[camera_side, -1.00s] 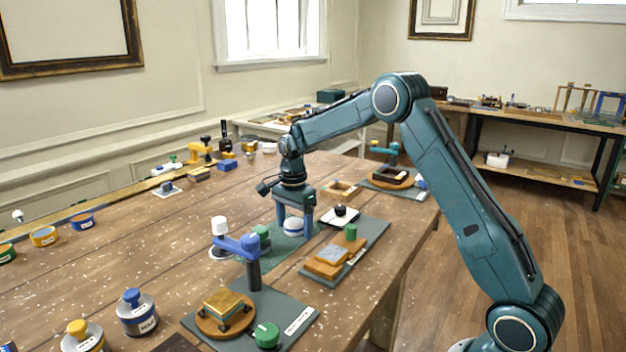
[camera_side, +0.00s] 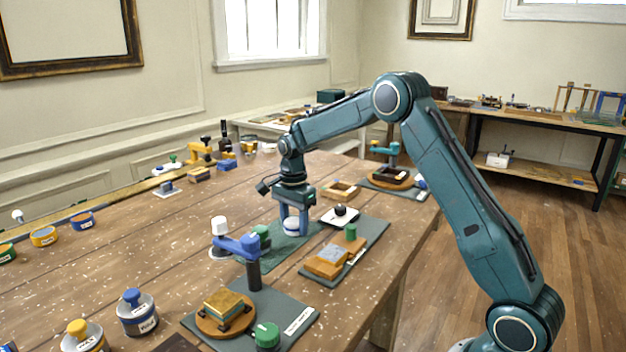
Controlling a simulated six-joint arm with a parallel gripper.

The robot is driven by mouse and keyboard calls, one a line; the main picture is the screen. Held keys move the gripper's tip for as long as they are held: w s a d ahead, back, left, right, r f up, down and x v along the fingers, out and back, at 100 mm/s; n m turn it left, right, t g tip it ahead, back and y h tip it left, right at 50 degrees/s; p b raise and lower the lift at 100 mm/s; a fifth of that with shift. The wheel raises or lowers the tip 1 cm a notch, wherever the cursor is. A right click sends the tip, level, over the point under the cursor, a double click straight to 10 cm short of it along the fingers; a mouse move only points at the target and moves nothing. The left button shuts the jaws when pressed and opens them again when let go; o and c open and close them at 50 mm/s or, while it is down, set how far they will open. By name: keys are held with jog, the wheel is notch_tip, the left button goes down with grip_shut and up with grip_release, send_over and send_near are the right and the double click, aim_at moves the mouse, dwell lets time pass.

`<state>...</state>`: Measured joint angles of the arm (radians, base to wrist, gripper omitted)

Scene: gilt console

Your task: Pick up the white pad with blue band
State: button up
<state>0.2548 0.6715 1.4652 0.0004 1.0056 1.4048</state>
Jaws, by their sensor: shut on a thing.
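The white pad with blue band (camera_side: 292,226) is a small rounded white piece on a dark green mat (camera_side: 290,250) near the middle of the table. My gripper (camera_side: 292,224) points straight down over it, with its blue fingers closed on the pad's two sides. The pad is at or very close to the mat; I cannot tell whether there is a gap under it. The fingers hide part of its sides.
A blue-armed stand (camera_side: 240,246) and a green-topped piece (camera_side: 262,234) stand close on the left. A white plate with a black knob (camera_side: 340,215) and a board with wooden blocks (camera_side: 328,262) lie on the right. Bare table (camera_side: 150,240) is at the left.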

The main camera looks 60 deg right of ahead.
aim_at(295, 221)
notch_tip(295, 221, up, 20)
dwell(0.6)
jog(key=shift+f, duration=0.1)
dwell(0.4)
jog(key=shift+o, duration=0.5)
jog(key=shift+c, duration=0.2)
jog(key=shift+s, duration=0.15)
jog(key=s+a+f, duration=0.1)
jog(key=s+f, duration=0.2)
jog(key=s, duration=0.4)
jog(key=s+a+f, duration=0.2)
jog(key=s, duration=0.5)
jog(key=shift+s+f, duration=0.35)
jog(key=shift+f, duration=0.05)
